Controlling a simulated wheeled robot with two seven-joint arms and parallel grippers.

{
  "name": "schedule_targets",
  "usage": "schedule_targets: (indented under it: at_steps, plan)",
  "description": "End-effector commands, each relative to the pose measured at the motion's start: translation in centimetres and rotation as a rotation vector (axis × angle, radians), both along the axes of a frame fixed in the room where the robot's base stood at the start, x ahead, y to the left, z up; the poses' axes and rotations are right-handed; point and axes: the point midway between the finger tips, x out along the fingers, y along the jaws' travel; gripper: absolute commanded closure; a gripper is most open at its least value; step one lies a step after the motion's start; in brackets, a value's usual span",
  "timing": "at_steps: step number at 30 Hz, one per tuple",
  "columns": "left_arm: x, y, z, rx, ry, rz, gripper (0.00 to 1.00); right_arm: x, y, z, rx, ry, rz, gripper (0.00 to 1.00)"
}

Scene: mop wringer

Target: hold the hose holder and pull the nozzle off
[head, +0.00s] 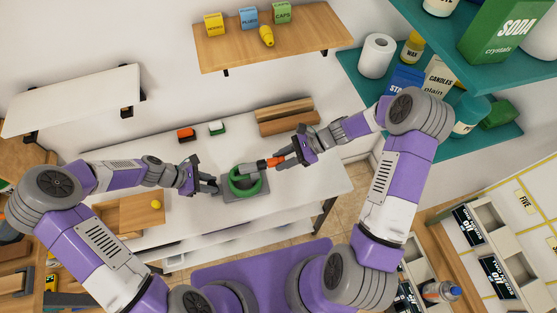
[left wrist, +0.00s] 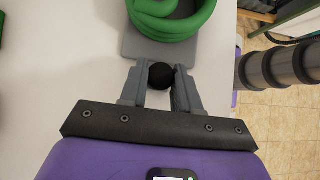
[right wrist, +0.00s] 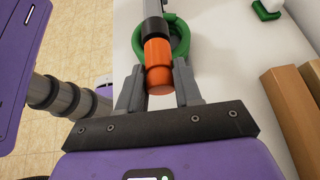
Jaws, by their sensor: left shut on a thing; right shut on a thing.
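The hose holder is a grey plate (head: 232,200) on the white table, with a coiled green hose (head: 245,190) on it. My left gripper (head: 213,186) is shut on a round black knob (left wrist: 161,76) at the edge of the plate (left wrist: 138,44). My right gripper (head: 284,161) is shut on the orange nozzle (right wrist: 158,65). The nozzle lies against a black and grey tube (right wrist: 153,25) above the coil, with no gap visible between them. The nozzle also shows in the head view (head: 274,162). The gripped faces are partly hidden by the fingers.
A red-orange block (head: 186,134), a green and white item (head: 217,128) and wooden blocks (head: 286,117) stand at the table's back. A wooden tray (head: 128,216) with a yellow ball (head: 156,204) is at the left. Teal shelves (head: 480,140) hold goods at the right.

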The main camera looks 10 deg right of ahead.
Motion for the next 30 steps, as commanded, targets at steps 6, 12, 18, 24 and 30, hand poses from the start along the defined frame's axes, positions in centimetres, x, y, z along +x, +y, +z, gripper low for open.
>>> schedule_targets:
  at_steps: [6, 12, 18, 24, 30]
  plan:
    - [0.0, 0.1, 0.0, 0.002, -0.002, 0.001, 1.0, 0.0, -1.2, 0.0, -0.001, -0.001, -0.002, 0.98]
    - [0.0, 0.1, 0.0, 0.003, -0.002, 0.001, 1.0, 0.0, -2.2, 0.0, -0.001, -0.001, -0.002, 0.98]
    - [0.0, 0.1, 0.0, 0.003, -0.002, 0.001, 1.0, 0.0, -3.2, 0.0, 0.0, 0.0, -0.002, 0.98]
    - [0.0, 0.1, 0.0, 0.003, -0.002, 0.001, 1.0, 0.0, -4.2, 0.0, -0.001, 0.0, -0.001, 0.98]
    - [0.0, 0.1, 0.0, 0.003, -0.002, 0.001, 1.0, -0.1, -5.0, 0.0, -0.001, 0.0, -0.001, 0.98]
